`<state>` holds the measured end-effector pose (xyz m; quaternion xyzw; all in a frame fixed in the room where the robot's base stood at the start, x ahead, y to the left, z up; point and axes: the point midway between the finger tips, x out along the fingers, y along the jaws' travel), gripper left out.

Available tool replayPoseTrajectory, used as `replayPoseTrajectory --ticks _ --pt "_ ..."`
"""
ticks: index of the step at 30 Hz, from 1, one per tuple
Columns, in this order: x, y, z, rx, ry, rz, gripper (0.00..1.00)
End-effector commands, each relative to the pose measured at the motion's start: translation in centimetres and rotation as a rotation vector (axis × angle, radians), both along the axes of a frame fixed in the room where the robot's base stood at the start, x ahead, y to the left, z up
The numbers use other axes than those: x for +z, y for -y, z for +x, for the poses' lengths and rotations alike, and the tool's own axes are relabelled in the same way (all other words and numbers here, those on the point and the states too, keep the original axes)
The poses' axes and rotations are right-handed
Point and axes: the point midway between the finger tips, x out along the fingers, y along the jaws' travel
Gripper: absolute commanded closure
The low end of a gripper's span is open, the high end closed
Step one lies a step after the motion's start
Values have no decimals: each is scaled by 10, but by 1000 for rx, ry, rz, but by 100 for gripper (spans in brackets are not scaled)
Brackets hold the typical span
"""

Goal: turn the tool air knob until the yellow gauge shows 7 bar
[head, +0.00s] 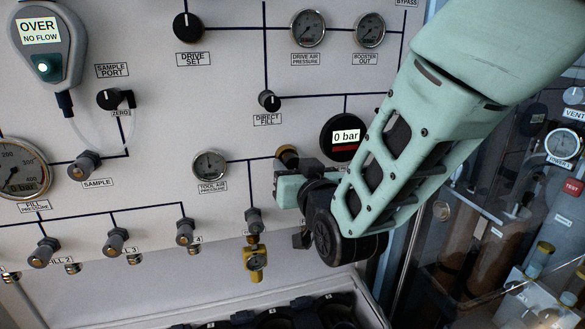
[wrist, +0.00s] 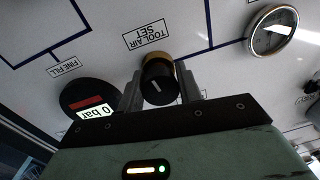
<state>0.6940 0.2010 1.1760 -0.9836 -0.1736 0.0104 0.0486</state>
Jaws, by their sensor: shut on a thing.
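The tool air knob (wrist: 158,84) is black with a brass collar and a white mark, under a "TOOL AIR SET" label in the wrist view. My gripper (wrist: 160,88) has one finger on each side of it and is shut on it. In the head view the knob (head: 287,154) is partly hidden behind my gripper (head: 287,170). The small yellow gauge (head: 255,263) hangs below a fitting on the panel, left of my gripper. Its face is too small to read.
The white tool air pressure gauge (head: 210,164) is left of the knob. A round black display (head: 342,137) reading 0 bar is close by on the right, partly behind my arm. A tester (head: 45,40) reads "OVER NO FLOW". An open case (head: 270,310) is below.

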Motion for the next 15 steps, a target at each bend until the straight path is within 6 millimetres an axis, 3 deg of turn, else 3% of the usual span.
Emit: replayPoseTrajectory --ticks 6,15 --pt "0 1 0 1 45 -159 88" --pt "0 1 0 0 58 -201 88"
